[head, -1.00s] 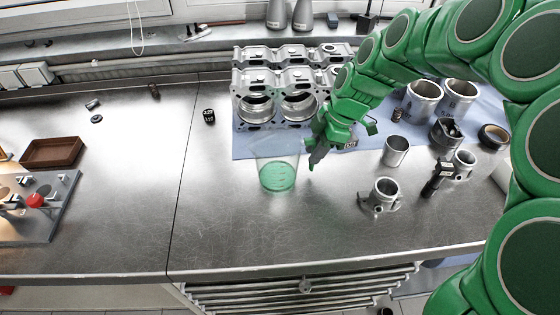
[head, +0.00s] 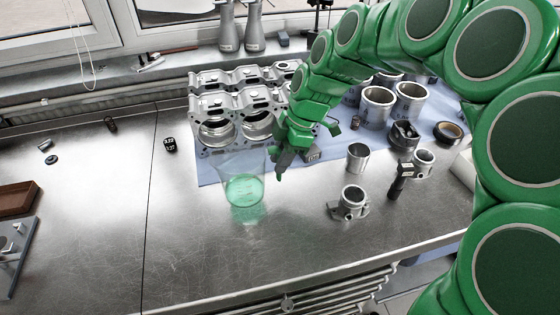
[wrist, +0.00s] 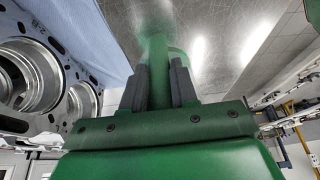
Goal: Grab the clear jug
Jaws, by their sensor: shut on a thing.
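The clear jug (head: 243,190) has a green tint and stands upright at the front of the workbench, left of my gripper. My gripper (head: 276,172) reaches it from the right and touches its side in the head view. In the wrist view my two dark fingers (wrist: 160,82) are closed around a green translucent part of the jug (wrist: 157,50). I cannot tell whether the jug's base touches the bench or is just above it.
An engine block (head: 225,115) stands behind the jug on a blue cloth (head: 208,172). Metal cylinders (head: 377,105) and a flanged part (head: 350,202) lie to the right. A brown tray (head: 17,197) is at far left. The bench left of the jug is mostly clear.

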